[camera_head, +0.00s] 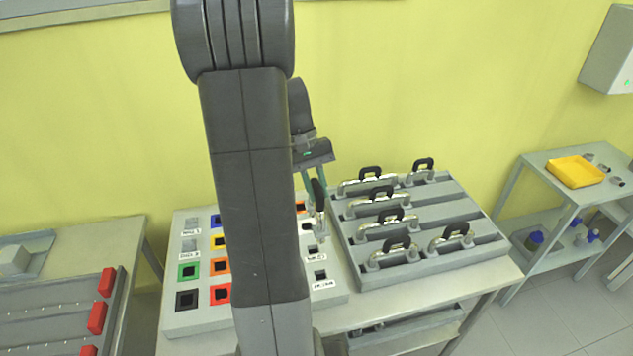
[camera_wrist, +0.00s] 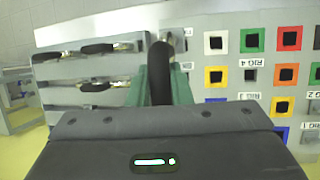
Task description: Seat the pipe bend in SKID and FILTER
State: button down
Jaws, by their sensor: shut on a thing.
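My gripper (camera_head: 314,188) is shut on the black handle of a pipe bend (camera_head: 320,226). The bend hangs below the fingers, its silvery pipe over the right part of a grey socket board (camera_head: 182,318). In the wrist view the dark handle (camera_wrist: 160,72) stands between my two green fingers, hiding most of the pipe. I cannot tell whether the pipe ends touch the board. Square sockets with small white labels (camera_head: 323,285) lie near the bend. I cannot make out which labels read SKID or FILTER. My arm hides the middle of the board.
A grey rack (camera_head: 460,257) right of the board holds several black-handled pipe bends. Coloured sockets, such as a green one (camera_head: 188,271), fill the board's left. A side table with a yellow tray (camera_head: 575,171) stands right. A bench with red blocks (camera_head: 97,317) is left.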

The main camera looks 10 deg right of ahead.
jog(key=shift+f+b, duration=0.7)
jog(key=shift+f, duration=0.95)
notch_tip(320, 180, down, 14)
jog(key=b, duration=1)
jog(key=shift+b, duration=0.35)
jog(key=shift+f, duration=0.3)
dwell(0.3)
jog(key=c, duration=1.2)
grip_release()
jog(key=shift+c, duration=0.2)
notch_tip(320, 180, up, 9)
jog(key=p, duration=0.7)
